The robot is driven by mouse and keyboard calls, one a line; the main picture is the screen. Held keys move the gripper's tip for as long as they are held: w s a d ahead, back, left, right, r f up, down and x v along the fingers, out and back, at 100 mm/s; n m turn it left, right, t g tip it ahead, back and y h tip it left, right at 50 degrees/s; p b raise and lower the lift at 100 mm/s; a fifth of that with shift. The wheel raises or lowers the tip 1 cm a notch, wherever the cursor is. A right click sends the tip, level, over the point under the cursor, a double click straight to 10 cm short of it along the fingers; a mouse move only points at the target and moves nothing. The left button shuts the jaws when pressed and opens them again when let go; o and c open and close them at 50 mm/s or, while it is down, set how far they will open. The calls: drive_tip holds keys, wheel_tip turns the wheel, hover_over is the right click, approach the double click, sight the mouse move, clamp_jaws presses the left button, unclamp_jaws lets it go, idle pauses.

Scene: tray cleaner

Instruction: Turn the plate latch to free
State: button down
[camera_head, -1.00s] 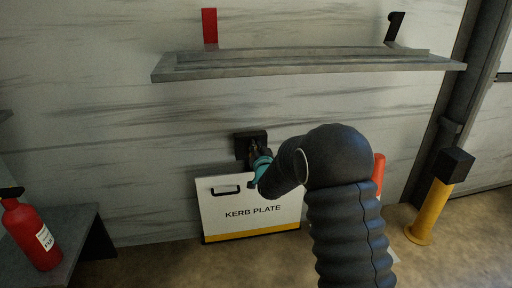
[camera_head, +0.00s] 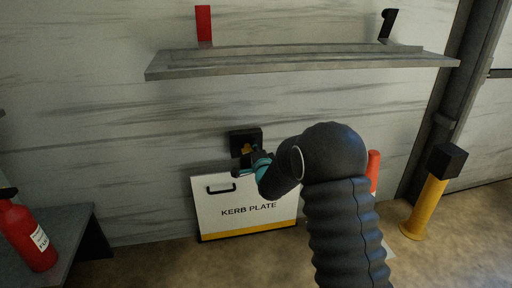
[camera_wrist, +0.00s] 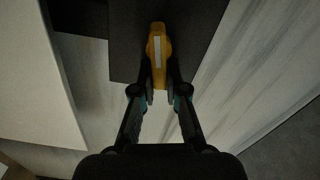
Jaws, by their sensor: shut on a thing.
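The plate latch is a yellow handle (camera_wrist: 157,62) with a pale stripe, on a dark square mount (camera_head: 237,136) on the wall. It shows in the wrist view at top centre, between my fingertips. My gripper (camera_wrist: 161,92) is shut on the near end of the yellow handle. In the head view my gripper (camera_head: 250,162) is small and partly hidden by my arm, just below the mount; a bit of the yellow handle (camera_head: 246,148) shows there. The white kerb plate (camera_head: 212,208), with a black handle and yellow bottom band, stands upright below the latch against the wall.
A grey shelf (camera_head: 300,62) juts from the wall above, with a red bracket and a black one. A red extinguisher (camera_head: 25,235) stands on a bench (camera_head: 80,240) at left. A yellow post (camera_head: 428,205) with a black top and an orange cone (camera_head: 373,168) are at right.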

drive_tip(key=shift+w+d+f+m, duration=0.1)
drive_tip(key=shift+f+m, duration=0.05)
drive_tip(key=shift+m, duration=0.6)
drive_tip(key=shift+d+f+m, duration=0.1)
drive_tip(key=shift+m, duration=0.65)
drive_tip(key=c, duration=1.2)
unclamp_jaws()
drive_tip(key=shift+a, duration=0.1)
drive_tip(key=v, duration=1.2)
